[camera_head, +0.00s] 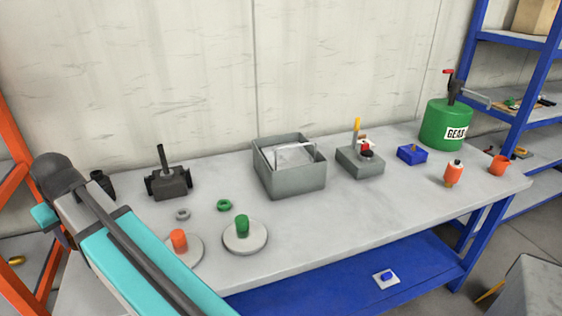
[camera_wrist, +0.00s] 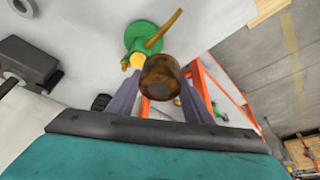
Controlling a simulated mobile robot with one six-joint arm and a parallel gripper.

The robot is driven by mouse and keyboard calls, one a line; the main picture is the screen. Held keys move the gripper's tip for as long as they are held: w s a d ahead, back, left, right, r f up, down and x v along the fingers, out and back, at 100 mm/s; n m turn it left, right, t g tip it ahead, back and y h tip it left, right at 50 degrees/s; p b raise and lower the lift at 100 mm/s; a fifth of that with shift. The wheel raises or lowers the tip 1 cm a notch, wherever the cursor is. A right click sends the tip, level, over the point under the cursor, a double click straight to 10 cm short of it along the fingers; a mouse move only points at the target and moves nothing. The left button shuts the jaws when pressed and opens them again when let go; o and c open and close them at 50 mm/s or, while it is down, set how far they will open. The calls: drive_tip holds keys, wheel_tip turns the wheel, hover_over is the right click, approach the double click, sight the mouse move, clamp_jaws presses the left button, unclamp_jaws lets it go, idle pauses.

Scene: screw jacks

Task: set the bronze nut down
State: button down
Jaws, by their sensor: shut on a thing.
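The bronze nut (camera_wrist: 160,78) is a brown, rounded cylinder in the wrist view. My gripper (camera_wrist: 163,88) is shut on it, with one grey-purple finger on each side. Beyond the nut is a green round piece (camera_wrist: 143,34) with a yellow end and a thin bronze-coloured bar. The nut overlaps it in the picture, and I cannot tell whether they touch. In the head view my arm crosses the left end of the grey bench (camera_head: 330,225), and the nut and fingers are hidden there.
A dark vice-like block (camera_head: 170,182), a grey ring (camera_head: 182,214) and a green ring (camera_head: 224,205) lie near my arm. Orange (camera_head: 179,239) and green (camera_head: 242,224) screws stand on round plates. A grey box (camera_head: 290,180) stands mid-bench. An orange rack (camera_head: 18,270) is at left.

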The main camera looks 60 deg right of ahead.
drive_tip(key=shift+w, duration=0.1)
drive_tip(key=shift+w+d+r, duration=0.1)
drive_tip(key=shift+w+d, duration=0.05)
drive_tip(key=shift+d, duration=0.35)
drive_tip(key=w+d+r, duration=0.2)
drive_tip(key=d, duration=1.7)
wheel_tip(320, 180, up, 5)
drive_tip(key=m+h+p, duration=0.1)
drive_tip(key=m+p, duration=0.1)
drive_tip(key=m, duration=0.1)
hover_over(293, 158)
drive_tip(key=shift+s+f, duration=0.1)
drive_tip(key=shift+f, duration=0.1)
drive_tip(key=shift+f, duration=0.1)
drive_tip(key=shift+f+p, duration=0.7)
drive_tip(key=shift+f, duration=2.35)
